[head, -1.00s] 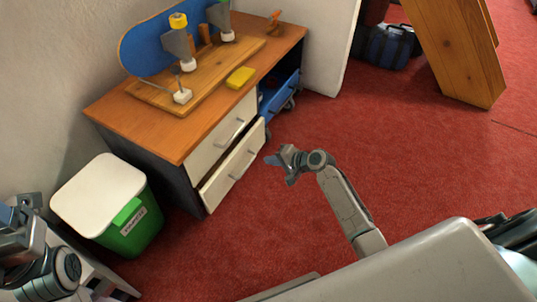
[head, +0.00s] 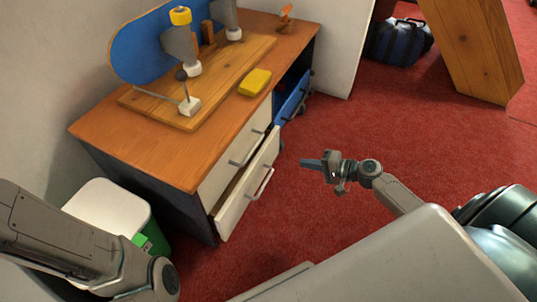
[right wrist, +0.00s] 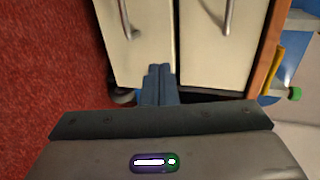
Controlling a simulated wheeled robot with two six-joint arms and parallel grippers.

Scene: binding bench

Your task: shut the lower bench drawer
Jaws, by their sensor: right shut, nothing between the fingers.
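The lower bench drawer (head: 247,188) stands partly open in the head view, its cream front out from the cabinet with a dark gap behind its top edge. Its bar handle (head: 261,184) faces the right arm. My right gripper (head: 312,163) is shut and empty, to the right of the drawer front, with red carpet showing between them. In the right wrist view the shut fingers (right wrist: 159,82) point at the drawer fronts, by the seam between the lower drawer (right wrist: 133,58) and the upper drawer (right wrist: 205,65). My left gripper is out of view; only its arm shows.
The upper drawer (head: 232,158) looks closed. A white-lidded green bin (head: 110,213) stands left.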

